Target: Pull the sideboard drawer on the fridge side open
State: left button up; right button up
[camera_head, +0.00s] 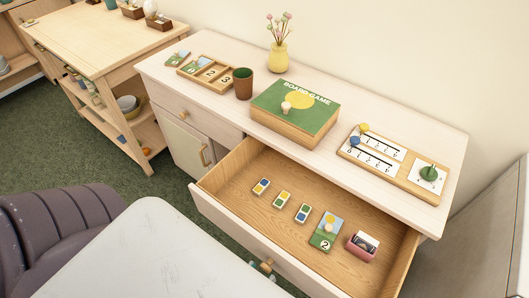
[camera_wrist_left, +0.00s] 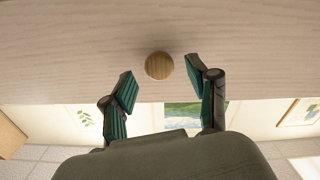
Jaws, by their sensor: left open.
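The pale wood sideboard (camera_head: 215,60) stands against the wall. Its right-hand drawer (camera_head: 285,220), on the side of the grey fridge-like cabinet (camera_head: 505,235), is pulled well out with its inside in plain view. A round wooden knob (camera_head: 267,265) is on that drawer's front. In the left wrist view the knob (camera_wrist_left: 159,66) sits between the tips of my left gripper (camera_wrist_left: 161,82), with gaps on both sides. This gripper is open; in the head view it is mostly hidden. My right gripper is not in view.
Several small cards, a numbered card (camera_head: 327,230) and a pink holder (camera_head: 361,247) lie in the drawer. A board game box (camera_head: 318,112), a brown cup (camera_head: 243,83) and a vase (camera_head: 278,56) stand on top.

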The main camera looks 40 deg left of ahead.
pick_arm(q)
jog(key=s, duration=0.9)
jog(key=shift+a, duration=0.2)
